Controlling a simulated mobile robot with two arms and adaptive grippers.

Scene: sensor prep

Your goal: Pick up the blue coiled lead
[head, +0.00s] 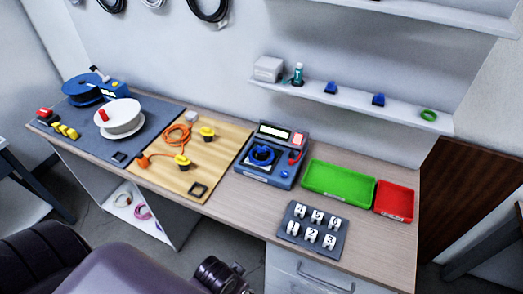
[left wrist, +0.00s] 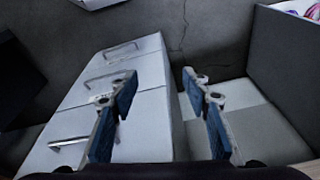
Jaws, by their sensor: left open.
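The blue coiled lead (head: 262,155) lies in a loop on the front panel of a grey-blue test instrument (head: 282,142) in the middle of the bench. My left gripper (left wrist: 160,80) shows in the left wrist view with its two blue-padded fingers spread and nothing between them. Behind the fingers are the white drawer fronts (left wrist: 120,100) and the floor, so it is well apart from the lead. In the head view, part of my arm is at the bottom left, below the bench edge; the fingers cannot be made out there. My right gripper is not seen.
Right of the instrument are a green tray (head: 338,182), a red tray (head: 394,201) and a dark plate with numbered white pieces (head: 331,241). A shelf (head: 350,105) hangs above.

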